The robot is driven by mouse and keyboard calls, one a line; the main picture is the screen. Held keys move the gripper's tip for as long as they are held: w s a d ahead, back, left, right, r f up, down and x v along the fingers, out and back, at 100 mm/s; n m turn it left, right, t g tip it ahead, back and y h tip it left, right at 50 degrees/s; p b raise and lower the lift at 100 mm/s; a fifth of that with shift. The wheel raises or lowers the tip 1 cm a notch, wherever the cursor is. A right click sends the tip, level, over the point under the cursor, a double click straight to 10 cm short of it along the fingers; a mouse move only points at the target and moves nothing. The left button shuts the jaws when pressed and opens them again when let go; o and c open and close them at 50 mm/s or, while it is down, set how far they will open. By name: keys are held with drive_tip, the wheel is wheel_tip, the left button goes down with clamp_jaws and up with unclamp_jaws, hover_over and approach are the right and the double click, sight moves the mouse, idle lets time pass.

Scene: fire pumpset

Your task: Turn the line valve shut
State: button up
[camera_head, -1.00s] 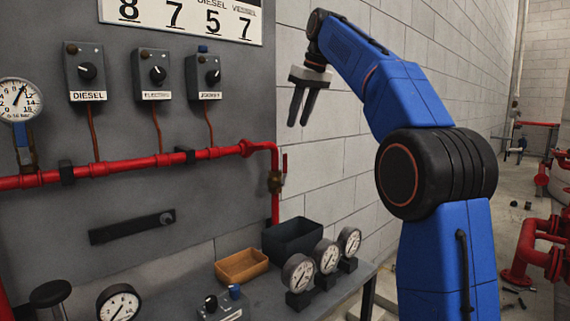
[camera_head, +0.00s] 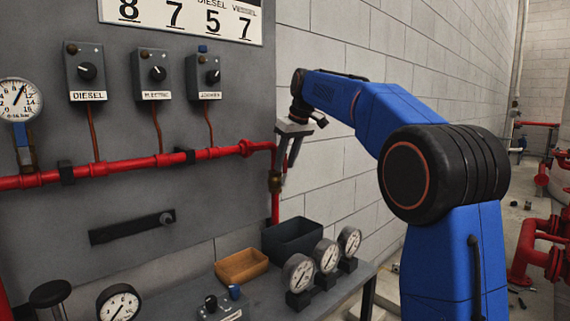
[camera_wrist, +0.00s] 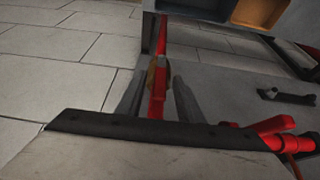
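The line valve is a brass body (camera_head: 275,184) on the vertical end of the red pipe, at the right edge of the grey panel. Its red lever handle (camera_wrist: 157,95) shows upright in the wrist view. In the head view my gripper mostly covers this handle. My gripper (camera_head: 287,164) points down at the valve. In the wrist view its two fingers (camera_wrist: 159,80) stand on either side of the handle, with a gap on each side. The gripper is open, around the handle and not clamped on it.
The red pipe (camera_head: 110,168) runs along the panel. Below are a dark bin (camera_head: 292,240), an orange tray (camera_head: 240,266) and several gauges (camera_head: 299,273) on the bench. Three switch boxes (camera_head: 155,75) hang above the pipe. The block wall (camera_head: 335,150) is close on the right.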

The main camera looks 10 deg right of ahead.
drive_tip(key=shift+w+f, duration=0.15)
drive_tip(key=shift+f, duration=0.2)
clamp_jaws()
drive_tip(key=shift+s+a+t+h, duration=0.25)
drive_tip(key=shift+a+t+h, duration=0.25)
drive_tip(key=shift+h, duration=0.1)
unclamp_jaws()
drive_tip(key=v, duration=1.7)
drive_tip(key=shift+r, duration=0.2)
